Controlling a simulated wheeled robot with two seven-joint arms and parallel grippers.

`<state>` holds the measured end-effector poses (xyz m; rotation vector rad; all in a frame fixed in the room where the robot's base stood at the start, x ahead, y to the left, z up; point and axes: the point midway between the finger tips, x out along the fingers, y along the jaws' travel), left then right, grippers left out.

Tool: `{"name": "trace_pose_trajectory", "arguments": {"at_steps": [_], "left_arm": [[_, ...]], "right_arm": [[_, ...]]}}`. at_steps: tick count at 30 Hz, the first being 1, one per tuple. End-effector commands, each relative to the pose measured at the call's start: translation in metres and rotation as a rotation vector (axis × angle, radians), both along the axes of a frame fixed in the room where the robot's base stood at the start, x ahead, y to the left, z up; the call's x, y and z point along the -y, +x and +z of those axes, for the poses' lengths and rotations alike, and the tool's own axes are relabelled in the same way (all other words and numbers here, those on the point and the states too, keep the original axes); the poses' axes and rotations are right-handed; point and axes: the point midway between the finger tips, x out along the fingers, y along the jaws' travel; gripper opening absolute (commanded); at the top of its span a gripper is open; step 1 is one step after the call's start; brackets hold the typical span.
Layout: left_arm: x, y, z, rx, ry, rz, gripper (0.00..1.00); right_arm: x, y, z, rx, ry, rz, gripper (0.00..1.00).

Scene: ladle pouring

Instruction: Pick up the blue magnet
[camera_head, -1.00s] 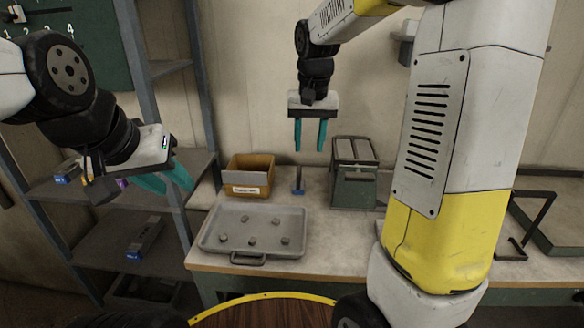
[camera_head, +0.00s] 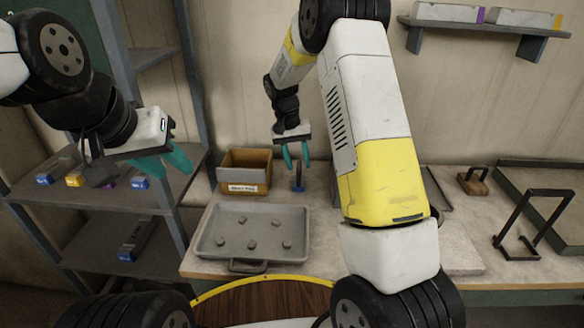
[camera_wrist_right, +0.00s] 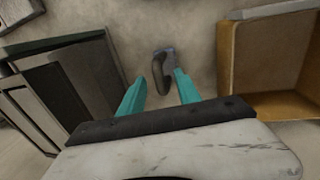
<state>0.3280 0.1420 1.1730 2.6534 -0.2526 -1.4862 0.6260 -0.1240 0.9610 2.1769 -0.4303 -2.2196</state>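The blue magnet (camera_head: 299,186) stands upright on the table, right of the brown box, with a blue base and a grey handle. In the right wrist view the magnet (camera_wrist_right: 161,72) shows in line with the gap between my fingers. My right gripper (camera_head: 296,156) is open, pointing down just above the magnet; its fingertips are close to the handle top. I cannot tell whether the handle is between them. My left gripper (camera_head: 168,164) is open and empty, at the left in front of the shelf.
A brown labelled box (camera_head: 244,187) is just left of the magnet. A grey tray (camera_head: 212,240) with several small lumps lies in front. A dark metal box (camera_wrist_right: 75,85) is on the magnet's other side, mostly hidden by my arm in the head view. A shelf unit (camera_head: 90,223) stands left.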

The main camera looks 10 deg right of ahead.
Motion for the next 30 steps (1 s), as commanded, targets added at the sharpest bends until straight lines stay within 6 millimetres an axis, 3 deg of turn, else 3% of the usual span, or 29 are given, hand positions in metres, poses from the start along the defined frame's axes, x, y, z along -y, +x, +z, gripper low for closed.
{"name": "trace_pose_trajectory", "arguments": {"at_steps": [4, 12, 18, 30], "left_arm": [[0.0, 0.0, 0.0, 0.0, 0.0, 0.0, 0.36], [0.0, 0.0, 0.0, 0.0, 0.0, 0.0, 0.36], [0.0, 0.0, 0.0, 0.0, 0.0, 0.0, 0.36], [0.0, 0.0, 0.0, 0.0, 0.0, 0.0, 0.36]], "right_arm": [[0.004, -0.001, -0.017, -0.002, 0.0, -0.001, 0.4], [0.004, -0.001, -0.02, 0.0, 0.001, 0.0, 0.4], [0.004, -0.001, -0.019, 0.0, 0.001, 0.0, 0.0], [0.004, 0.0, -0.018, 0.001, 0.001, 0.0, 0.0]]}}
